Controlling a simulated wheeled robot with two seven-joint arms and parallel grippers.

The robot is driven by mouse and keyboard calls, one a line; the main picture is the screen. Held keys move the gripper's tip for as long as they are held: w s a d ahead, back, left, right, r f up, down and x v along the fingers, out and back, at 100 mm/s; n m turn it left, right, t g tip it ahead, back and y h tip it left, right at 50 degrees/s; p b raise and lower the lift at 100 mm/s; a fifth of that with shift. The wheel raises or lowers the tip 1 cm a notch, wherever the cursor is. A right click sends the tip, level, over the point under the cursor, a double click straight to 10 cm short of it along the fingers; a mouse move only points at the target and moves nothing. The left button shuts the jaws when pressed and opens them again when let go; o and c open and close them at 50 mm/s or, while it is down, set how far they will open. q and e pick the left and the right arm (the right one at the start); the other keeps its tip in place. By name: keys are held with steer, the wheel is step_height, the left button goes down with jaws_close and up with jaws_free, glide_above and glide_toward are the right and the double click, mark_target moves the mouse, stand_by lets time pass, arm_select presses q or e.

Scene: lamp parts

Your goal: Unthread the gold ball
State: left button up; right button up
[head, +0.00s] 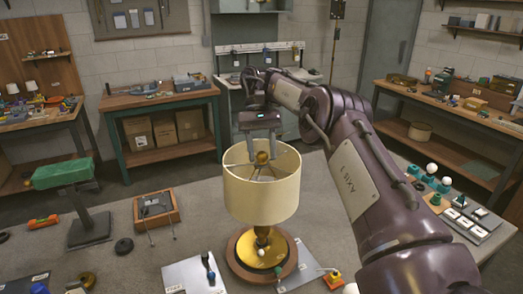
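A table lamp with a cream drum shade (261,195) and a gold base (262,248) stands upright in the middle of the work surface. The gold ball (262,157) sits at the top centre of the shade, above its wire frame. My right gripper (263,154) points down over the shade opening. Its two fingers are spread, one on each side of the gold ball, with a gap seeming to show between each finger and the ball. My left gripper is not in view.
Metal plates (194,276) lie around the lamp base. A green-topped stand (78,195) and a wooden box (156,208) are at left. Several bulbs and switches (470,217) lie at right. Benches line the walls.

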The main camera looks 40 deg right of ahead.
steer(key=m+t+y+b, duration=0.1)
steer(key=m+b, duration=0.1)
steer(key=m, duration=0.1)
steer(key=shift+s+d+f, duration=0.1)
steer(key=shift+d, duration=0.05)
steer(key=shift+s+m+t+y+b, duration=0.1)
steer(key=shift+m+t+y+b, duration=0.6)
steer(key=shift+m+b, duration=0.95)
steer(key=shift+m+p, duration=0.25)
steer(key=shift+p, duration=0.05)
steer(key=shift+c, duration=0.4)
jaws_close()
steer(key=shift+r+n+g+h+p, duration=0.35)
steer(key=shift+n+p, duration=0.55)
steer(key=shift+p, duration=0.4)
steer(key=shift+c, duration=1.9)
jaws_free()
steer(key=shift+f, duration=0.25)
jaws_close()
